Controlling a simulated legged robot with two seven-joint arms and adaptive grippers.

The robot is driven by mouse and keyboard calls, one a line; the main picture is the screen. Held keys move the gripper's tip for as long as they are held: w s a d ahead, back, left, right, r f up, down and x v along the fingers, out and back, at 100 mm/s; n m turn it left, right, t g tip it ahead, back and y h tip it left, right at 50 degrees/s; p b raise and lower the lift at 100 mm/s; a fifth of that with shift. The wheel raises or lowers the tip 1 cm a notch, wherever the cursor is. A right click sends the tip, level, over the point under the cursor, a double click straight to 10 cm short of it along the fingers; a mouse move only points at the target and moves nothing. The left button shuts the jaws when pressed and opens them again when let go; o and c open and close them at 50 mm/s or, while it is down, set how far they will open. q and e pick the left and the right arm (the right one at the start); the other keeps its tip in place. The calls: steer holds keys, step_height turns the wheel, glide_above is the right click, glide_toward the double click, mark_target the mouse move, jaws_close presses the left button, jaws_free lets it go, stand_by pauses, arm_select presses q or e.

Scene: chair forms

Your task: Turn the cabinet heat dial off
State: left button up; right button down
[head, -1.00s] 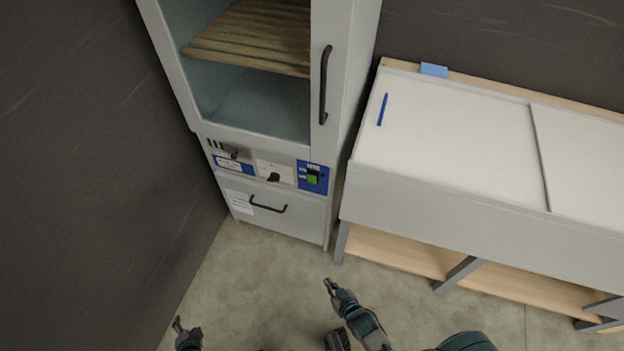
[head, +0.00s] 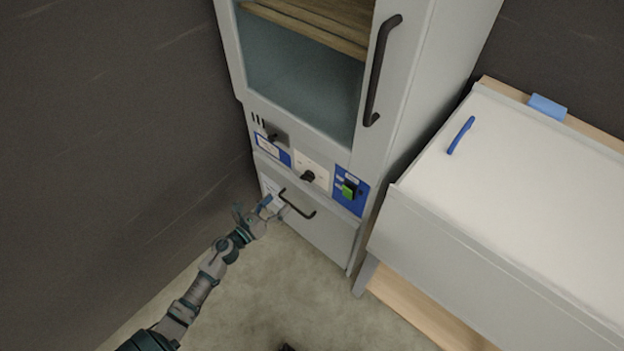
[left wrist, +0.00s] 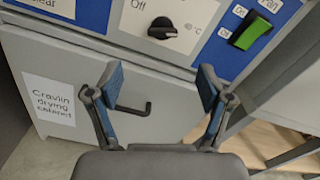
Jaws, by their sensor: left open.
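The grey drying cabinet (head: 420,110) stands ahead, with a control strip below its glass door. The black heat dial (head: 308,176) sits on a white panel in the middle of that strip. In the left wrist view the dial (left wrist: 164,29) is near the top, with "Off" at its upper left and "°C" at its right; its pointer's setting is hard to read. My left gripper (head: 258,207) is open and empty, below and left of the dial, in front of the lower drawer. In the left wrist view its fingers (left wrist: 160,85) are spread apart below the dial.
A green switch (head: 348,190) on a blue panel (left wrist: 236,40) is right of the dial. The drawer has a black handle (head: 297,205) and a label (left wrist: 54,105). A white-topped bench (head: 530,190) stands at the right, and a dark wall (head: 110,130) at the left.

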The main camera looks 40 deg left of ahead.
mark_target(304, 180)
arm_select(q)
steer(key=w, duration=0.4)
steer(key=w+d+b, duration=0.1)
steer(key=w, duration=0.7)
steer(key=shift+w+d, duration=0.1)
steer(key=shift+d, duration=0.15)
steer(key=shift+w+a, duration=0.2)
steer(key=shift+w, duration=0.3)
steer(key=shift+d, duration=0.15)
steer(key=c, duration=1.2)
